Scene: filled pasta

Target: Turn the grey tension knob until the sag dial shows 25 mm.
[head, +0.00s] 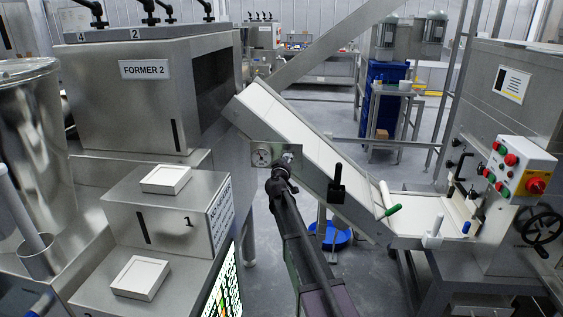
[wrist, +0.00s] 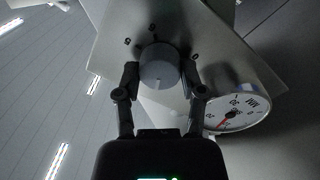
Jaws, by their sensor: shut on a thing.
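The grey tension knob (wrist: 160,66) shows in the wrist view as a round grey cylinder on a metal plate. My gripper (wrist: 160,78) has a finger on each side of it and is shut on it. The sag dial (wrist: 236,108) is a white round gauge at the right in the wrist view, seen at a slant; its red needle sits at the lower left, and I cannot read its exact value. In the head view the dial (head: 262,156) is small on the plate beside the conveyor. There my gripper (head: 279,176) covers the knob.
The white inclined conveyor (head: 310,140) runs down to the right behind my arm. A black handle (head: 337,182) stands on its side rail. The Former 2 machine (head: 140,95) is at the left. A control box (head: 520,167) with red and green buttons is at the right.

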